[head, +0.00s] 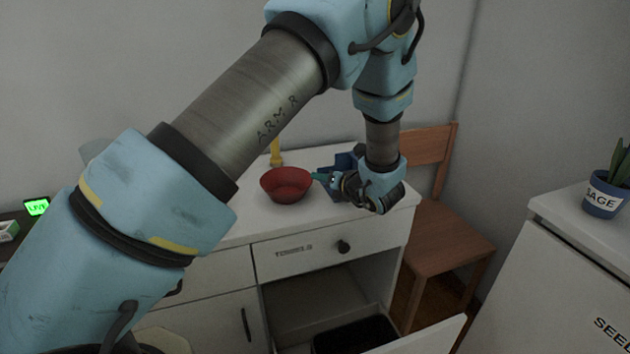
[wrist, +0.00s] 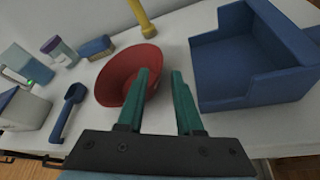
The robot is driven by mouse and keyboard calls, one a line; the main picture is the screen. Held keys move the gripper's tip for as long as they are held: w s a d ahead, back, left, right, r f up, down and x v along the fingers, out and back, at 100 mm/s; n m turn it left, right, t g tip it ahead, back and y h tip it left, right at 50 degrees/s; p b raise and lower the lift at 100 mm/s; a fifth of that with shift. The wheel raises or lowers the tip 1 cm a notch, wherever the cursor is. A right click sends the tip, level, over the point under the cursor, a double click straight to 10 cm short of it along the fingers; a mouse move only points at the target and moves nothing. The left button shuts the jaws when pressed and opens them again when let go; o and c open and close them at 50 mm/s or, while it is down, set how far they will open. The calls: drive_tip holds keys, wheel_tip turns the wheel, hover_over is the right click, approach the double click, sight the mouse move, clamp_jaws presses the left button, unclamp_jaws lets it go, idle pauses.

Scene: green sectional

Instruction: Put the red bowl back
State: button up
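The red bowl (head: 286,184) sits upright on the white cabinet top, and it also shows in the wrist view (wrist: 118,78). My gripper (head: 318,178) is at the bowl's right side in the head view. In the wrist view its two green fingers (wrist: 160,72) are apart, the left one over the bowl's inside and the right one just outside its right rim. The rim lies between them; I cannot tell whether either finger touches it. A blue open-sided box (wrist: 235,65) stands right of the fingers; in the head view it is mostly behind my wrist.
A yellow upright thing (wrist: 142,18) stands behind the bowl. A blue scoop-like tool (wrist: 68,112), a brush (wrist: 97,47) and a jar (wrist: 58,50) lie to the left. Below the white top (head: 245,220), an open compartment (head: 310,300) shows. A wooden chair (head: 440,240) stands right.

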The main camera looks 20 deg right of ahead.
drive_tip(key=v, duration=0.5)
drive_tip(key=w+a+r+n+g+y, duration=0.15)
drive_tip(key=a+n+g+y, duration=0.5)
drive_tip(key=a+n, duration=1.35)
drive_tip(key=s+a+r+n+g+h, duration=0.2)
drive_tip(key=s+a+n+h, duration=0.2)
drive_tip(key=a+n, duration=0.6)
drive_tip(key=s+a+r+n+g+h, duration=0.1)
drive_tip(key=s+a+n+g+h, duration=0.2)
drive_tip(key=a+n, duration=0.7)
drive_tip(key=shift+s+a+r+g+h+b, duration=0.35)
drive_tip(key=shift+s+r+h, duration=0.05)
drive_tip(key=shift+s+h, duration=0.1)
